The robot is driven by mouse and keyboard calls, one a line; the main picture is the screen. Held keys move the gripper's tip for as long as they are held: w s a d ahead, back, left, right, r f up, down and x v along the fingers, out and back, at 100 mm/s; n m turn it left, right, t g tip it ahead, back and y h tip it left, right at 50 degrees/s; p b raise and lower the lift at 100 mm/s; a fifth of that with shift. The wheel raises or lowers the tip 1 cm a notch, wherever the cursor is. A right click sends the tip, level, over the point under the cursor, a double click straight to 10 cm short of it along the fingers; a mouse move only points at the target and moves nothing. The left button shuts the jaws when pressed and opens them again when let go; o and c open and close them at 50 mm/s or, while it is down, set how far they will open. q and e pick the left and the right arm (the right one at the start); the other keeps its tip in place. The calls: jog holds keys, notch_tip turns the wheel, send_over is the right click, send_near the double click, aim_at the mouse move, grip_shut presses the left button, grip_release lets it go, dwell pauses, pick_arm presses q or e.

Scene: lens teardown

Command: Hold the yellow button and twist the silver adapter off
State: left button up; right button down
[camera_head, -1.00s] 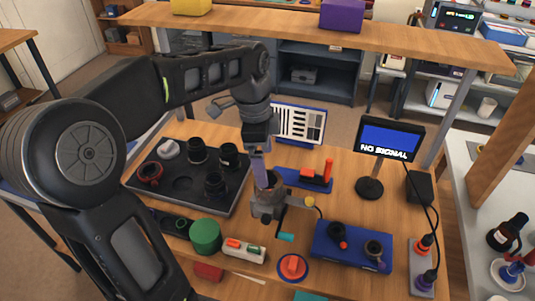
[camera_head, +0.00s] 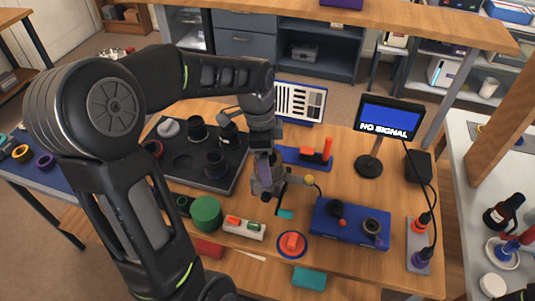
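The yellow button (camera_head: 309,180) is a small round knob on the right end of a grey fixture (camera_head: 268,187) near the middle of the workbench. My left arm reaches in from the left. Its gripper (camera_head: 264,172) points down right over this fixture. The fingers overlap the grey parts, so I cannot tell whether they are open or closed, or touching anything. The silver adapter cannot be told apart from the grey parts there and may be hidden by the gripper. My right gripper is not in view.
A dark tray (camera_head: 188,181) with lens parts lies left of the fixture. A NO SIGNAL monitor (camera_head: 390,118) stands at right. A cable hangs beside it.

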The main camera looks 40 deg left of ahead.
pick_arm(q)
jog(key=c, duration=1.5)
jog(key=shift+n, duration=1.4)
jog(key=shift+n+b, duration=0.45)
jog(key=shift+n, duration=0.35)
jog(key=shift+r+p, duration=0.9)
jog(key=shift+r, duration=0.25)
jog(key=shift+r+p, duration=1.85)
jog(key=shift+r, duration=0.55)
